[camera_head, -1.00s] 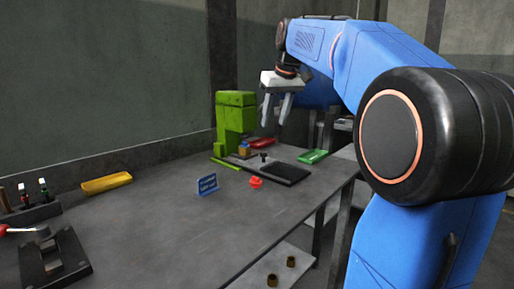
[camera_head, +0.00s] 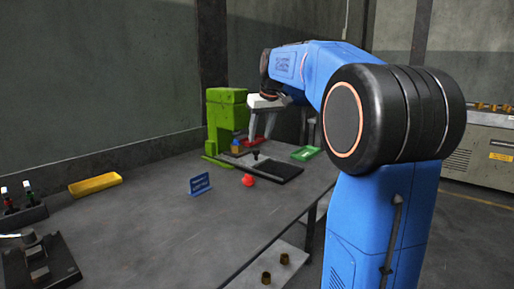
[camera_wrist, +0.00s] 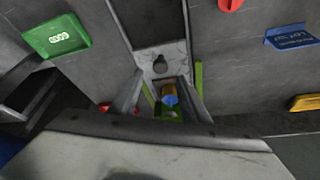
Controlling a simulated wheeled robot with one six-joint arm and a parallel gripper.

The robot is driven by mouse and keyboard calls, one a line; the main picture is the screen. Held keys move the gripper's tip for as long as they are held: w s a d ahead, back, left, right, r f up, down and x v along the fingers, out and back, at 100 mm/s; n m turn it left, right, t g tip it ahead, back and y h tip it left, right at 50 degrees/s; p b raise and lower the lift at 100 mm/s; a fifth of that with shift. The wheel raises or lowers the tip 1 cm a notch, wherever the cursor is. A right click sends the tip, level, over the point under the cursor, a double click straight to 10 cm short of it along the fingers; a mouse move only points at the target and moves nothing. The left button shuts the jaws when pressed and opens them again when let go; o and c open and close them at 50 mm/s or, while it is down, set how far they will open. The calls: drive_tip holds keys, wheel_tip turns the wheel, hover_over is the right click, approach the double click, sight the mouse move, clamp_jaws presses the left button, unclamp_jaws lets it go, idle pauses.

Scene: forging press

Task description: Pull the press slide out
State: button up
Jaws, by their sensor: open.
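The green press (camera_head: 224,118) stands at the far end of the bench. Its slide (camera_head: 275,172) is a dark flat plate with a small black knob (camera_head: 255,155) near the press end. In the wrist view the slide (camera_wrist: 148,20) runs up the picture, and the round knob (camera_wrist: 160,64) stands on a grey section. My gripper (camera_head: 260,136) is open and points down above the knob end. In the wrist view its fingers flank a blue and orange piece (camera_wrist: 169,96) by the press, with the knob just beyond the tips. Nothing is held; any contact cannot be told.
A green tray (camera_head: 305,153) lies right of the slide. A red dome button (camera_head: 248,181) and a blue sign (camera_head: 200,184) stand in front. A yellow tray (camera_head: 95,184) lies left. A red tray (camera_wrist: 104,107) shows partly beside my gripper.

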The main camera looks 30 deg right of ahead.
sight(256, 150)
drive_tip(key=x, duration=0.6)
drive_tip(key=shift+w+f, duration=0.1)
drive_tip(key=shift+f, duration=0.2)
clamp_jaws()
